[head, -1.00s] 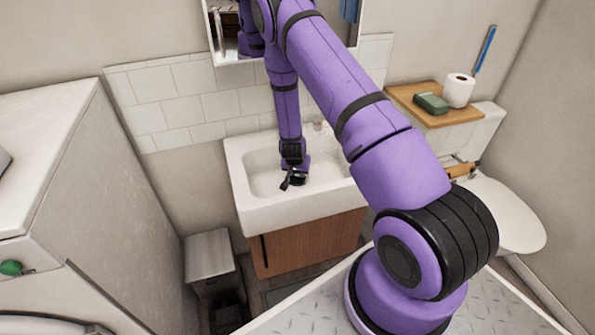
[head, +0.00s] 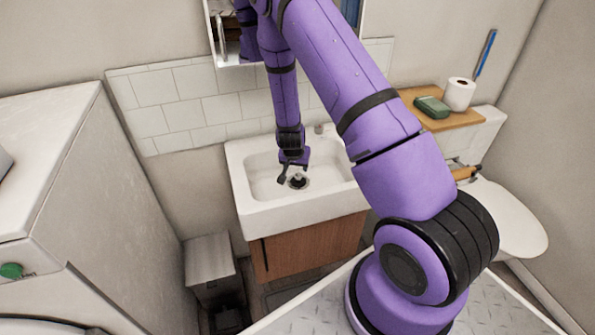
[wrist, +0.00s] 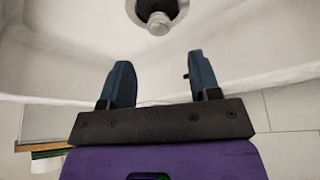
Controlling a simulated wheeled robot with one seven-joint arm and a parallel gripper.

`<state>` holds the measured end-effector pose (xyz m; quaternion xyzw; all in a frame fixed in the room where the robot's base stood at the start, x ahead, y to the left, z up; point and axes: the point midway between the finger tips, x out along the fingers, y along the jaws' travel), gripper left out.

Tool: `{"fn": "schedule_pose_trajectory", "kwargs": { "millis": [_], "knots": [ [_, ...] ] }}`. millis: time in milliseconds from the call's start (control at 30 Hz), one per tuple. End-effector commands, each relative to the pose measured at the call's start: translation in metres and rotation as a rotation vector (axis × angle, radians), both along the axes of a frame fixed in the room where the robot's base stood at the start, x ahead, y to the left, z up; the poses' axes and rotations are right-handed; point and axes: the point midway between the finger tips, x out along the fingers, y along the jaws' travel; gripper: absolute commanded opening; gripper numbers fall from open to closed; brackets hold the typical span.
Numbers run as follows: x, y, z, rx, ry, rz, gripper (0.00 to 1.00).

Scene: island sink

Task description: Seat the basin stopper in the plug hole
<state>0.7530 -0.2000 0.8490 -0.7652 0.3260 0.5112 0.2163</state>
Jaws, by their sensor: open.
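The white basin (head: 262,182) is set in a wooden cabinet. The basin stopper (head: 298,177), a pale metal piece with a knob, stands within the dark ring of the plug hole (head: 305,185) on the basin floor. In the wrist view the stopper (wrist: 158,23) shows inside the dark plug hole ring (wrist: 132,10), cut by the top edge. I cannot tell whether it is fully down. My gripper (head: 294,171) is open and empty, just above and behind the stopper. In the wrist view, the gripper's (wrist: 162,72) two blue-grey fingers stand apart, with nothing between them.
The tap (head: 319,129) is at the basin's back rim, right of my gripper. A tiled wall (head: 190,105) and a mirror cabinet rise behind. A wooden board (head: 458,118) with green soap (head: 432,106) and a paper roll (head: 459,93) lies at right, over the toilet.

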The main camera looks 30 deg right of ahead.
Motion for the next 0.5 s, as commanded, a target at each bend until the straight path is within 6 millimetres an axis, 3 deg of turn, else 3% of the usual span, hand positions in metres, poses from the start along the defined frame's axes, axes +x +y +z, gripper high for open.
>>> {"fn": "schedule_pose_trajectory", "kwargs": {
  "millis": [100,367,500],
  "knots": [
    [-0.005,0.006,0.018,0.0,-0.001,0.001,0.57],
    [-0.011,0.011,0.037,0.001,0.0,0.001,0.57],
    [-0.008,0.018,0.058,0.023,-0.01,0.017,0.57]
  ]
}}
